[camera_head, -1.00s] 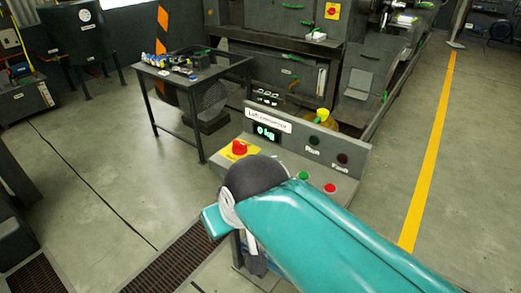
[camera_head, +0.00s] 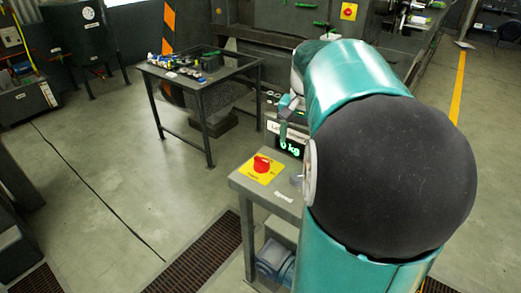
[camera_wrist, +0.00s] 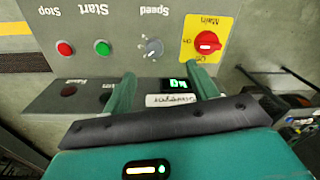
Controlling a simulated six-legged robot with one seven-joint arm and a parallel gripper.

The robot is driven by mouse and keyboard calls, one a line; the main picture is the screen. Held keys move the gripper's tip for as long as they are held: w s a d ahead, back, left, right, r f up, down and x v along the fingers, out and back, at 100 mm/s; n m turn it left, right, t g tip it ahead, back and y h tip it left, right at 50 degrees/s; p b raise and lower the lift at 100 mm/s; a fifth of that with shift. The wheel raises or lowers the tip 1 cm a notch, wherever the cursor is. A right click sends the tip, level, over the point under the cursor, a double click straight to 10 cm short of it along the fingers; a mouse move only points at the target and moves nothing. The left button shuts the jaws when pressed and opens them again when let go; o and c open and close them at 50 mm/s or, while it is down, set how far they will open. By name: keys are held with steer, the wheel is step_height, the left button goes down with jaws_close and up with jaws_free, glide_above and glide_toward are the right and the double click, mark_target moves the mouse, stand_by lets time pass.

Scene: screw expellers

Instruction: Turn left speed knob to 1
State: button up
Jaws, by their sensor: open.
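The grey speed knob (camera_wrist: 153,47) sits on the panel between the main switch and the start button in the wrist view, which shows the panel upside down. In the head view the knob (camera_head: 296,180) is partly hidden by my arm, above its Speed label. My gripper (camera_wrist: 162,77) is open and empty, its two green fingers spread over the panel, apart from the knob. In the head view its green finger (camera_head: 283,130) shows in front of the conveyor sign (camera_head: 287,133). The knob's exact setting is too small to read.
A red main switch (camera_wrist: 207,43) on a yellow plate is beside the knob. The green start button (camera_wrist: 102,47) and red stop button (camera_wrist: 65,48) are on its other side. A green kg display (camera_wrist: 173,84) lies between the fingers. A side table (camera_head: 205,84) stands behind.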

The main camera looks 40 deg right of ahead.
mark_target(297, 177)
steer(key=shift+m, duration=0.4)
steer(key=f, duration=0.4)
steer(key=d+f, duration=0.1)
steer(key=f, duration=0.4)
steer(key=d+f, duration=0.1)
steer(key=f, duration=0.4)
steer(key=shift+w+f, duration=0.15)
steer(key=c, duration=1)
